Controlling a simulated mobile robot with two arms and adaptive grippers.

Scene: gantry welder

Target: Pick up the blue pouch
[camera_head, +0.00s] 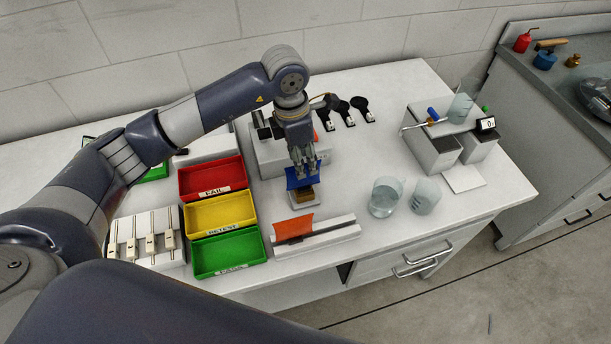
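The blue pouch (291,181) is near the middle of the white table, in front of the grey-white box. It is just above or on a small tan block (303,196); I cannot tell if they touch. My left gripper (303,174) reaches down from above, with its fingertips at the pouch's upper part, covering some of it. Whether the fingers are closed on the pouch is too small to tell. My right gripper is not in view.
Red (211,178), yellow (220,212) and green (228,253) bins stand left of the pouch. An orange piece (293,227) lies on a white holder in front. Two clear beakers (384,198) stand to the right. The table between pouch and beakers is fairly clear.

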